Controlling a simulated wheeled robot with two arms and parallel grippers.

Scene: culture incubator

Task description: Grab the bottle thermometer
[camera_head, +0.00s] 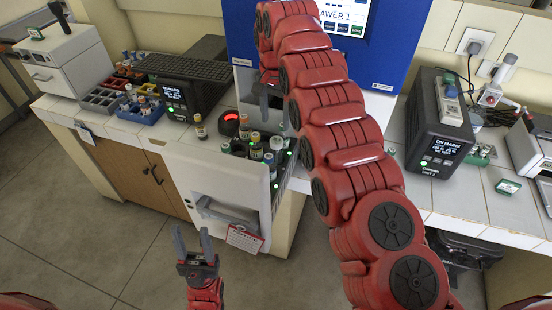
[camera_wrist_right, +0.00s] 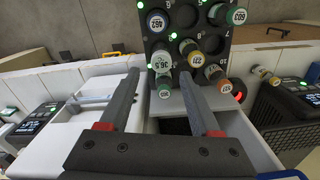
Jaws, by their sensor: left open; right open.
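Several capped bottles stand in the black rack of the open drawer (camera_head: 232,184). In the right wrist view, a bottle with a pale cap reading what looks like 36.5 (camera_wrist_right: 161,62), likely the bottle thermometer, sits in the rack (camera_wrist_right: 207,42) just beyond and between my right fingertips. I cannot single it out in the head view. My right gripper (camera_head: 274,112) is open above the drawer, and its fingers also show in the right wrist view (camera_wrist_right: 160,80). Nothing is between them. My left gripper (camera_head: 192,236) is open and empty, in front of the drawer and low over the floor.
Other numbered bottles crowd the rack, including an orange-capped one (camera_wrist_right: 195,58). A lone bottle (camera_head: 200,127) stands on the counter left of the drawer. A blue cabinet with a screen (camera_head: 345,14) rises behind. A black device (camera_head: 438,125) is at right.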

